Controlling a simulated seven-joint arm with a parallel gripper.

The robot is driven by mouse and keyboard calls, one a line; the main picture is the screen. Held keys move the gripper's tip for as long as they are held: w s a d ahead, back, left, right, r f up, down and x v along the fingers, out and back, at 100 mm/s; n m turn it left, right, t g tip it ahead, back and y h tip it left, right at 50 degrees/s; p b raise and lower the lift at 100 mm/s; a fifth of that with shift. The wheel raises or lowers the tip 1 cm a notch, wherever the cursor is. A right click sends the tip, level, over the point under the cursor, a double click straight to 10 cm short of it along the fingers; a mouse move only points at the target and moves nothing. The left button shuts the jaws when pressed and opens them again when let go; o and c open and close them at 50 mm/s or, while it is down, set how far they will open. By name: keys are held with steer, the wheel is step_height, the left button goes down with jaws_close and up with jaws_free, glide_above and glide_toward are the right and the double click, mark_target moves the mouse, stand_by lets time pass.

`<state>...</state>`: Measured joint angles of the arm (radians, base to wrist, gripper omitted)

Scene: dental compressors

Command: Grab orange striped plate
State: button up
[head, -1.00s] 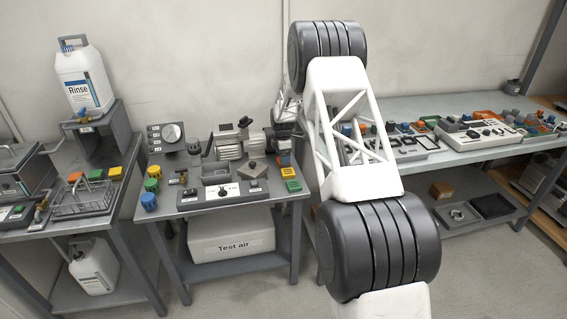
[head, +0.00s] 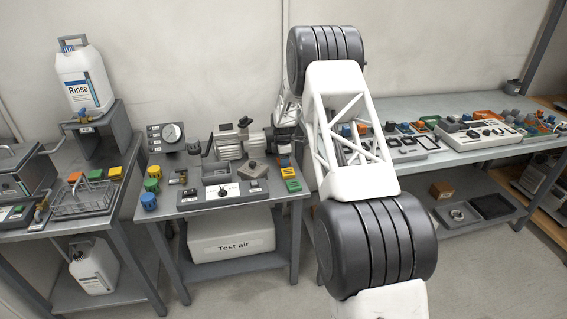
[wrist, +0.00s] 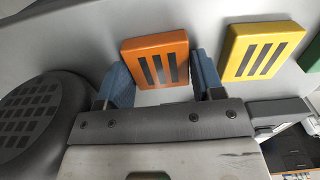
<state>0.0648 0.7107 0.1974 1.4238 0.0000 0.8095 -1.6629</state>
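The orange plate with dark stripes (wrist: 155,61) is in the upper middle of the wrist view, between the two blue fingers of my gripper (wrist: 162,80). The left finger is by its left edge and the right finger is in the gap between it and the yellow plate. The gripper is open around it; I cannot tell whether either finger touches it. In the head view the orange plate (head: 284,161) shows only as a small patch just below my gripper (head: 284,152), on the middle bench, partly hidden.
A yellow striped plate (wrist: 257,51) lies close on the right, with a green plate (wrist: 312,55) beyond it. A dark round part with a grid of squares (wrist: 38,117) is on the left. The compressor (head: 229,142) stands left of my gripper on the bench.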

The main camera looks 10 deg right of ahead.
steer(key=c, duration=0.5)
steer(key=shift+r, duration=0.2)
steer(key=shift+c, duration=0.2)
steer(key=shift+r, duration=0.5)
steer(key=shift+s+r, duration=0.2)
steer(key=shift+r, duration=0.35)
steer(key=shift+s+r, duration=0.2)
steer(key=shift+r, duration=0.35)
steer(key=s, duration=0.5)
steer(key=s+r, duration=0.1)
steer(key=s, duration=0.4)
steer(key=s+a, duration=0.1)
steer(key=s, duration=0.4)
steer(key=shift+s+r, duration=0.1)
steer(key=shift+r, duration=0.1)
